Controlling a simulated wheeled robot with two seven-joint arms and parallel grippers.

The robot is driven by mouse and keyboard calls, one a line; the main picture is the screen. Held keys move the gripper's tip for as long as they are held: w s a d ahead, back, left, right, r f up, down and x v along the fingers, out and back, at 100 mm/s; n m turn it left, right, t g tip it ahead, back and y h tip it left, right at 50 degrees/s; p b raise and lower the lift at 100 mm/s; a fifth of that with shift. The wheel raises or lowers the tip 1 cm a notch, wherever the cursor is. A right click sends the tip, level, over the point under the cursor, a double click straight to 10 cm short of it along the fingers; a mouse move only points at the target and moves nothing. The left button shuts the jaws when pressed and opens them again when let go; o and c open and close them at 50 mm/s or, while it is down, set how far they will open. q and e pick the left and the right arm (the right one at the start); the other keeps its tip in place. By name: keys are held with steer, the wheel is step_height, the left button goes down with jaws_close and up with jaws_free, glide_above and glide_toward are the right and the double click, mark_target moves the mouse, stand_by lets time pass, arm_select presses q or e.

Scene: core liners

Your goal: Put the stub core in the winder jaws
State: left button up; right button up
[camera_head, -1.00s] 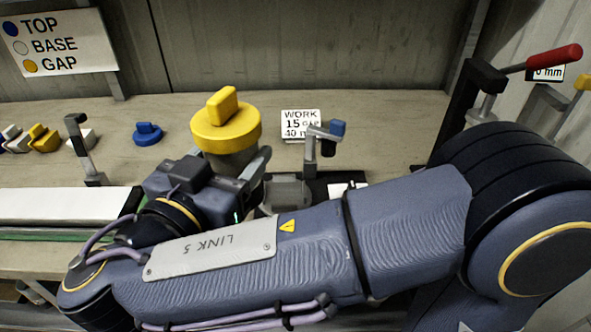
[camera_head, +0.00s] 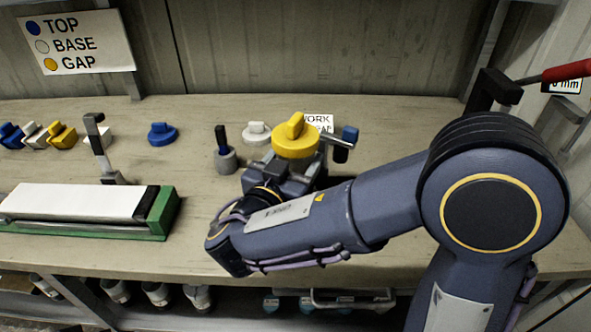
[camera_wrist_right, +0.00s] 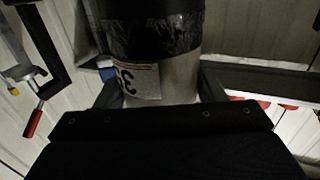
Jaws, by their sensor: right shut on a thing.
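My right gripper (camera_head: 285,172) is shut on a grey cylinder, which I take for the stub core. A round yellow cap (camera_head: 297,137) with a raised grip tops it, and it looks upright. The right wrist view shows the grey core (camera_wrist_right: 175,82) between the fingers, with a printed label and a dark band above it. My left gripper is out of view.
A green-based tray (camera_head: 160,215) with a white top lies at left. A clamp post (camera_head: 97,140), a blue cap (camera_head: 162,133), a white cap (camera_head: 257,132) and a grey cylinder with a dark rod (camera_head: 225,160) stand behind. A red-handled lever (camera_head: 560,72) is at far right.

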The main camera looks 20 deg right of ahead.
step_height(320, 180, down, 3)
steer(key=shift+r, duration=0.2)
steer(key=shift+s+f, duration=0.1)
steer(key=shift+f, duration=0.15)
steer(key=c, duration=0.3)
steer(key=shift+f, duration=0.15)
steer(key=o, duration=1.4)
steer(key=shift+f, duration=0.1)
steer(key=shift+c, duration=0.2)
steer(key=o, duration=0.4)
steer(key=shift+w+d, duration=0.1)
steer(key=shift+w, duration=0.1)
steer(key=b+v, duration=0.2)
steer(key=v, duration=1)
steer(key=shift+r+b, duration=0.25)
steer(key=shift+b, duration=0.15)
